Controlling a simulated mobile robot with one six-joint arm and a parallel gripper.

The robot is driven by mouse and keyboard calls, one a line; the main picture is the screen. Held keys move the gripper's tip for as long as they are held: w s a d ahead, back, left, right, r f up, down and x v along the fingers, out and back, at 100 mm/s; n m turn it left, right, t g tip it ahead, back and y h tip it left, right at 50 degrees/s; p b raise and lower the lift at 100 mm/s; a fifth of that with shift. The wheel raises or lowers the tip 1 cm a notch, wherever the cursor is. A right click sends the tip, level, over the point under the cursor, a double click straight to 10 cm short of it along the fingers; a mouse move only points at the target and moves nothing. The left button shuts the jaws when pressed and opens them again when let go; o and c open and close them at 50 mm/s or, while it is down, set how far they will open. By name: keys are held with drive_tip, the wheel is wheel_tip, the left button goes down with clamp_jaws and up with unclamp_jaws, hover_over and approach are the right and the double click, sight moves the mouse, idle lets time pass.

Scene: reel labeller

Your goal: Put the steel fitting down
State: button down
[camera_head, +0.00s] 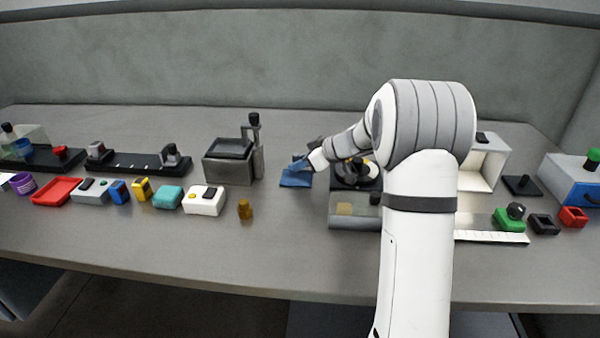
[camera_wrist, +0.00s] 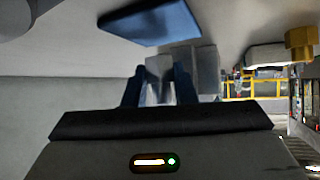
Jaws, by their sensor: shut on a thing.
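My gripper (camera_wrist: 158,84) shows two blue fingers in the wrist view, shut on the grey steel fitting (camera_wrist: 159,68) between them. A blue mat (camera_wrist: 150,22) lies close beyond the fingertips in that view. In the head view my gripper (camera_head: 301,162) is just above the back part of the blue mat (camera_head: 296,180), left of my arm. The fitting cannot be made out in the head view. Whether it touches the mat or the table, I cannot tell.
A grey machine (camera_head: 229,168) stands left of the mat. A white box (camera_head: 205,201) and a small brass piece (camera_head: 245,210) are in front on the left. A black reel device (camera_head: 343,182) is close on the right, partly behind my arm. The front table strip is clear.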

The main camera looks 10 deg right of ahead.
drive_tip(key=shift+f, duration=1.1)
drive_tip(key=shift+f, duration=0.15)
drive_tip(key=c, duration=1.2)
unclamp_jaws()
